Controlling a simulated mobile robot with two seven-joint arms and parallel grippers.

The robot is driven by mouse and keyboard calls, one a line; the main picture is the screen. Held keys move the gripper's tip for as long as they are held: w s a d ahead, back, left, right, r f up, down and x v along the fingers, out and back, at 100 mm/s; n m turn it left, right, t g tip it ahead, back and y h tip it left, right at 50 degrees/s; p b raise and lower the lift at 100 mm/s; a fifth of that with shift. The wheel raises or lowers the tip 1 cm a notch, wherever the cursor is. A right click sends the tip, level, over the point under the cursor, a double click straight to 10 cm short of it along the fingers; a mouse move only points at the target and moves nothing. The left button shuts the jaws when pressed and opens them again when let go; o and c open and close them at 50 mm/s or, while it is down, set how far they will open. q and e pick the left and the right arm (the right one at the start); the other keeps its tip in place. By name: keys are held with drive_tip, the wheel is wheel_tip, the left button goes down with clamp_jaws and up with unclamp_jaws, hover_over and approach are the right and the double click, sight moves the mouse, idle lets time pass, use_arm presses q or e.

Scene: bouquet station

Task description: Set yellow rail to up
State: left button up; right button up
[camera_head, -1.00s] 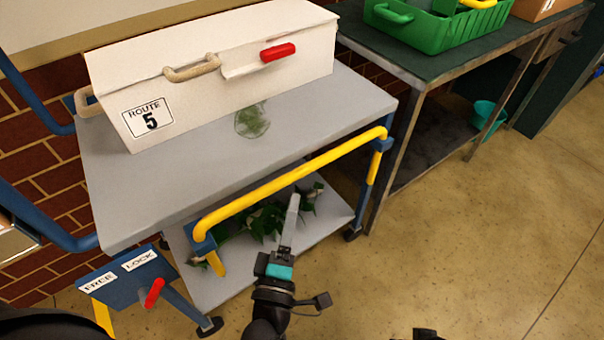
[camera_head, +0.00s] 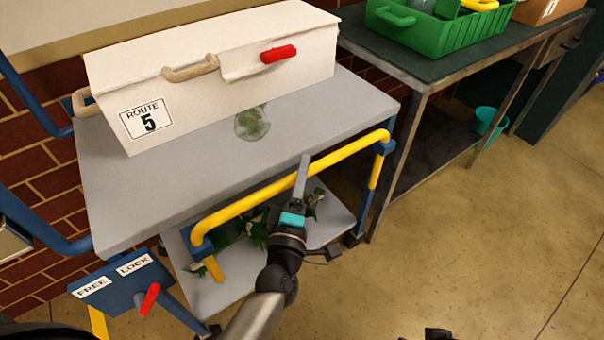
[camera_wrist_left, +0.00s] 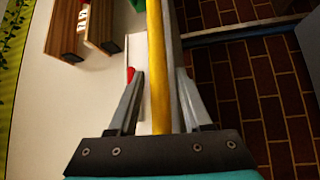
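The yellow rail (camera_head: 245,202) runs along the near side of the grey cart (camera_head: 110,190), a little out from the edge of its top. It sits in blue brackets at both ends, with a short yellow piece below each. My left gripper (camera_head: 306,162) is at the rail's middle, its fingers pointing up the picture across it. In the left wrist view the yellow rail (camera_wrist_left: 156,60) passes between the two parted fingers of the left gripper (camera_wrist_left: 160,75). I cannot tell whether they touch it.
A white case (camera_head: 215,75) marked Route 5 stands on the cart. A blue panel (camera_head: 122,284) labelled Free and Lock has a red lever (camera_head: 149,299). Green leaves (camera_head: 232,235) lie on the lower shelf. A dark-topped table (camera_head: 420,60) with a green crate (camera_head: 455,30) is right.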

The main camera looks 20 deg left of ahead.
use_arm(q)
clamp_jaws()
idle(1.2)
